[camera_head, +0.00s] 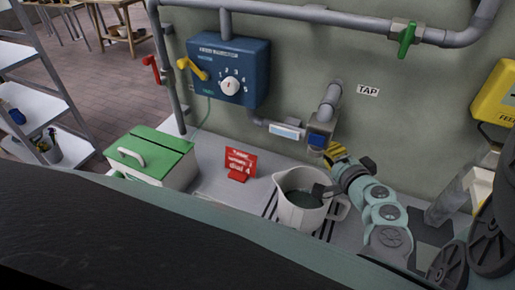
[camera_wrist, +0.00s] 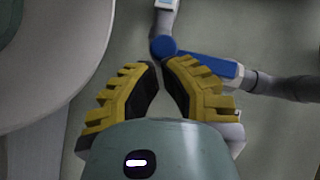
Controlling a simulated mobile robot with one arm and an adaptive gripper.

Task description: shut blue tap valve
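The blue tap valve (camera_head: 317,141) sits on the grey tap pipe at the wall, above a white jug (camera_head: 288,212) in the head view. In the wrist view, its blue lever (camera_wrist: 210,66) runs right from a round blue hub, just beyond my fingertips. My gripper (camera_head: 332,153) has yellow ridged fingers and is right beside the valve. In the wrist view, my gripper (camera_wrist: 161,66) shows a narrow gap between its fingertips with nothing held in it. The right finger overlaps the lever's lower edge; I cannot tell whether they touch.
A blue control box (camera_head: 228,71) with a yellow lever and white dial is on the wall. A red sign (camera_head: 240,163) and a green-lidded box (camera_head: 150,157) stand on the counter left of the jug. A green valve handle (camera_head: 407,40) is on the upper pipe.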

